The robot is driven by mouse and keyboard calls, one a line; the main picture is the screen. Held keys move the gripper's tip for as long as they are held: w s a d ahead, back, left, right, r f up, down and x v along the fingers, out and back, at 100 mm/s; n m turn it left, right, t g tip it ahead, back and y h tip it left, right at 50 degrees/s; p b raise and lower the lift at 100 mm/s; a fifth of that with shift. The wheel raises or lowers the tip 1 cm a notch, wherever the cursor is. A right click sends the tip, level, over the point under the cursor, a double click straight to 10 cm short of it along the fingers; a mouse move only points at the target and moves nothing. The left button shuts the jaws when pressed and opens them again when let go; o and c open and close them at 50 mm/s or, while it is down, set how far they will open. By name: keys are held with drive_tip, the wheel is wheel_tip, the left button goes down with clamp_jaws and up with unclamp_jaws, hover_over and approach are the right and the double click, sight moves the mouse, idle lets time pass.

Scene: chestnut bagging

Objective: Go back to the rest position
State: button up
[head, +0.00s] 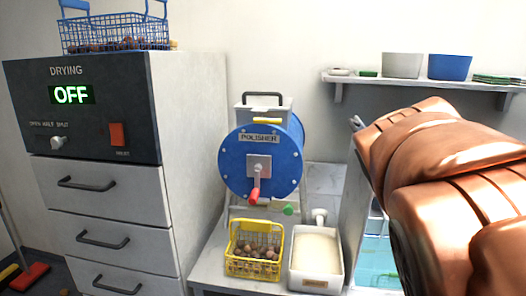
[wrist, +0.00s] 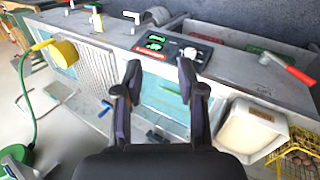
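My gripper (wrist: 159,78) shows in the wrist view with its two dark fingers apart and nothing between them. Beyond the fingers are a grey counter and a light blue see-through front. In the head view my orange arm fills the right side, and the gripper itself cannot be made out there.
The blue polisher (head: 238,160) stands mid-picture behind a yellow basket of chestnuts (head: 232,265) and a white bin (head: 318,283). A drying cabinet (head: 187,130) reading OFF stands left, with a blue basket (head: 75,40) on top. A wall shelf (head: 425,83) is behind my arm.

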drive_tip(key=s+a+f+n+g+y, duration=0.1)
drive_tip(key=s+a+f+y, duration=0.5)
drive_tip(key=s+a+f, duration=0.6)
wheel_tip(320, 180, down, 2)
drive_tip(key=shift+s+f, duration=0.25)
drive_tip(key=shift+s, duration=0.95)
drive_tip(key=shift+c, duration=0.3)
